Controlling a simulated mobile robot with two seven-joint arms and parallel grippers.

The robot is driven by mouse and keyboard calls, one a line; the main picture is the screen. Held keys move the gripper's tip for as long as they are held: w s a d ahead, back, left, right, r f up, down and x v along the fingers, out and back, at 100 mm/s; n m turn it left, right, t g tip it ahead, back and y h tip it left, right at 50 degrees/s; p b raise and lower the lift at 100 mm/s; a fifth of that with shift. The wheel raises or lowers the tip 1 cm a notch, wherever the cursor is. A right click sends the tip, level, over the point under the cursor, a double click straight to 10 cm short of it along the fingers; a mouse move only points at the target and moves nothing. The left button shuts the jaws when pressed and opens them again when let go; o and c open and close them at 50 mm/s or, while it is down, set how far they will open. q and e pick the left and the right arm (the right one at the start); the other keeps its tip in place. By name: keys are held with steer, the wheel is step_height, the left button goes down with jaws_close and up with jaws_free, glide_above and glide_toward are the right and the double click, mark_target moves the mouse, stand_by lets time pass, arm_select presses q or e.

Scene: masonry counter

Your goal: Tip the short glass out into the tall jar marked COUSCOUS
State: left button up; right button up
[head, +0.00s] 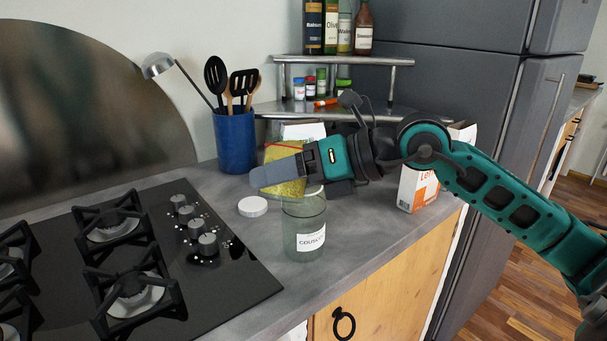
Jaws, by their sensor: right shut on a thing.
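The tall jar (303,218) is clear glass with a white COUSCOUS label and stands upright and uncovered on the counter. I see no filling in it. My right gripper (278,174) is just above and behind the jar's mouth, its grey fingers pointing left. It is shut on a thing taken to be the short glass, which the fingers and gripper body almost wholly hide. I cannot tell its tilt or what is in it. My left gripper is not in view.
A white lid (252,206) lies left of the jar. A yellow packet (290,188) stands behind the gripper. A blue utensil pot (236,142), a white-orange carton (417,190) and a metal shelf (345,60) with bottles surround it. The black hob (225,288) is at left.

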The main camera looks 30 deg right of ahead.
steer(key=shift+w+d+r+m+y+p, duration=0.3)
steer(key=shift+d+r+m+p, duration=0.15)
steer(key=shift+p, duration=0.35)
stand_by(1.0)
steer(key=shift+r+m+g+y+p, duration=0.3)
steer(key=shift+r+m+y+p, duration=0.15)
steer(key=shift+m+p, duration=0.35)
stand_by(2.1)
steer(key=shift+f+m+g+y, duration=0.2)
steer(key=shift+m+g+y, duration=0.1)
steer(key=shift+m+y, duration=0.15)
stand_by(2.9)
